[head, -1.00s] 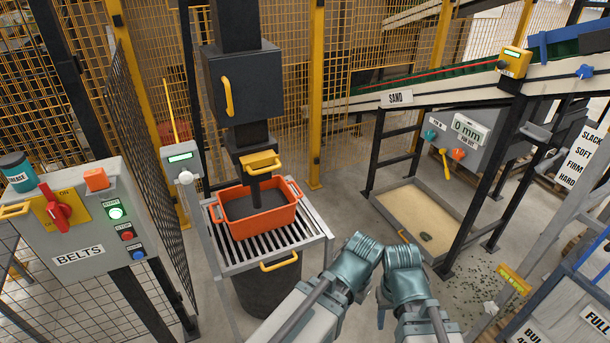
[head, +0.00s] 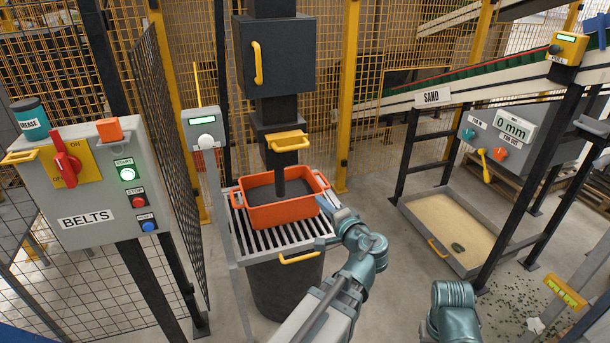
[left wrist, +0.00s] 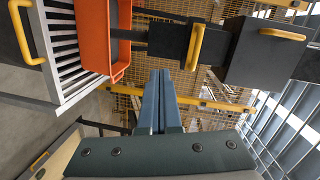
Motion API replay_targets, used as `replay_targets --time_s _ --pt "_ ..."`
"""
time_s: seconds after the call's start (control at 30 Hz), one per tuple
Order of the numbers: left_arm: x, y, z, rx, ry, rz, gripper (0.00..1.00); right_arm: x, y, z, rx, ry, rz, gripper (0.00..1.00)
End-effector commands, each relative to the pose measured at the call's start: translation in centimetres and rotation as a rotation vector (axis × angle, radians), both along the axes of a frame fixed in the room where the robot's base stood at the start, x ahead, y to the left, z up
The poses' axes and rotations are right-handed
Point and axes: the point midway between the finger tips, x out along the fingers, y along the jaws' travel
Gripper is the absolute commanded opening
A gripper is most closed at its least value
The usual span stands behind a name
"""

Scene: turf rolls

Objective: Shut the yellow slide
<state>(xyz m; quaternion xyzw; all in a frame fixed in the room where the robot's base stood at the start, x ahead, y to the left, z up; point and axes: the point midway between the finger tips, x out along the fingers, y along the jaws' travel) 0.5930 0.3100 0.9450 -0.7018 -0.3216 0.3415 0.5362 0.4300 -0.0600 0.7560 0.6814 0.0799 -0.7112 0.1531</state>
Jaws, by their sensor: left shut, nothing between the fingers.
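The yellow slide (head: 288,141) has a loop-like handle and sticks out at the front of the black chute, above the orange bin (head: 262,215). In the left wrist view its yellow handle (left wrist: 195,46) shows near the top, ahead of my fingers. A dark, narrow column (head: 281,180) runs from the chute down to the dark material in the bin. My left gripper (head: 330,214) is at the bin's right side, below and right of the slide, apart from it. In the left wrist view its two fingers (left wrist: 161,100) are together and empty. My right gripper's fingers are not visible.
The bin stands on a slatted grate (head: 240,240) with a yellow handle in front. A grey BELTS panel (head: 90,185) with a red switch stands left. A sand tray (head: 450,228) lies on the floor at right. The space before the slide looks clear.

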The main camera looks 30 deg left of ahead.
Motion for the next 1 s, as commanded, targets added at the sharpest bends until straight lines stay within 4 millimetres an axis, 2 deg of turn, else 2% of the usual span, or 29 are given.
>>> replay_targets --time_s 0.03,0.2,0.3,0.53,0.67,1.0 --pt "0.5 0.8 -0.3 0.083 -0.018 -0.016 0.00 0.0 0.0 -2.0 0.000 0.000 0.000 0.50" --pt "1.8 1.4 1.9 0.290 -0.043 -0.073 0.00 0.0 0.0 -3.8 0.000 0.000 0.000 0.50" --pt "2.1 1.5 2.6 0.353 -0.045 -0.091 0.00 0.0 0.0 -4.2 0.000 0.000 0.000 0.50" --pt "2.4 1.5 3.2 0.383 -0.045 -0.100 0.00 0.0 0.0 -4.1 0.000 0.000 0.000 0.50" --pt "3.2 2.3 3.4 0.383 -0.046 -0.098 0.00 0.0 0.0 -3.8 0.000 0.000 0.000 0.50" --pt "7.5 7.3 4.8 0.382 -0.045 -0.095 0.00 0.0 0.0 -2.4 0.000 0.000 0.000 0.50"
